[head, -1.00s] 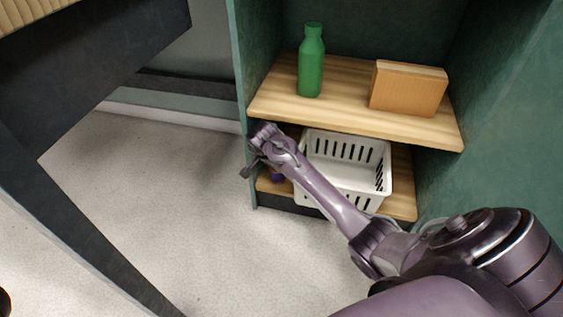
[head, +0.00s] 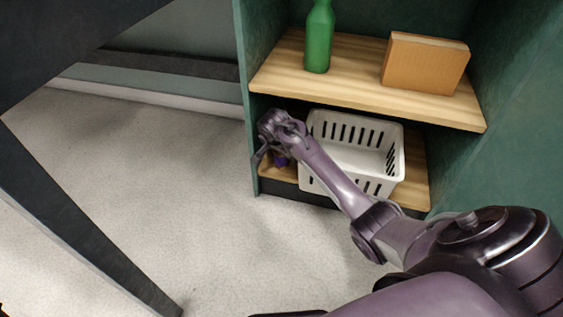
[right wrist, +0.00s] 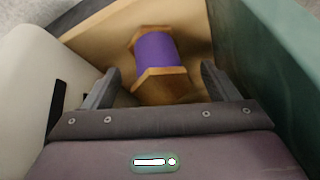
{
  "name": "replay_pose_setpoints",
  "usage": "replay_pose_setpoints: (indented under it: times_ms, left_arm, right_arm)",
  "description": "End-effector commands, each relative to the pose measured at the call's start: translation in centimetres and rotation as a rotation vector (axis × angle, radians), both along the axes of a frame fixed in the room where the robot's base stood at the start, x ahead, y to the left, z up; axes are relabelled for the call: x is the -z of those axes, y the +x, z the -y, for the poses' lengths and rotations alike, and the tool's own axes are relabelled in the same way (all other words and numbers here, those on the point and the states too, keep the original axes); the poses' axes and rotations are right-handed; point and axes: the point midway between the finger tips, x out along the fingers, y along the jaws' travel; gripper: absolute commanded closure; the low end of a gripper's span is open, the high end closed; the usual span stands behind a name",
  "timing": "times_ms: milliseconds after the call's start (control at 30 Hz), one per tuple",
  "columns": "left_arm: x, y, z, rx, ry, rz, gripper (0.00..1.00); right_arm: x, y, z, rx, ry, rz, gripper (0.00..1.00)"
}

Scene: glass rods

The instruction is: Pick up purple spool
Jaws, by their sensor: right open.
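The purple spool (right wrist: 155,50) has wooden ends and rests on the lower wooden shelf, in the middle of the right wrist view. In the head view only a small purple part of the spool (head: 281,161) shows behind my right gripper (head: 266,158). In the right wrist view my right gripper (right wrist: 158,88) is open, its two fingers apart on either side of the spool's near end. I cannot tell whether the fingers touch it. My left gripper is not in view.
A white slotted basket (head: 348,119) stands right of the spool on the lower shelf. The green cabinet side wall (right wrist: 262,50) is close on the other side. The upper shelf (head: 350,88) above holds a green bottle (head: 319,42) and a brown box (head: 424,66).

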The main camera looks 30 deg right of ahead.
Motion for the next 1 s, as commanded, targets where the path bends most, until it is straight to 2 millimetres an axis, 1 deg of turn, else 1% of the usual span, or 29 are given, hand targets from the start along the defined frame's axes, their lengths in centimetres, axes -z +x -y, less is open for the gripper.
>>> replay_pose_setpoints:
  times_ms: [233,667,1000]
  left_arm:
    - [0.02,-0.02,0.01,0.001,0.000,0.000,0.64]
    - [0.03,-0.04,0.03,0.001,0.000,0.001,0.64]
    - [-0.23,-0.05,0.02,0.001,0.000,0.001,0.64]
  right_arm:
    - [-0.02,0.06,0.05,0.000,0.000,0.001,0.19]
    - [0.01,0.04,0.04,0.000,0.000,0.000,0.76]
    - [-0.21,0.02,0.03,0.000,0.000,0.000,0.76]
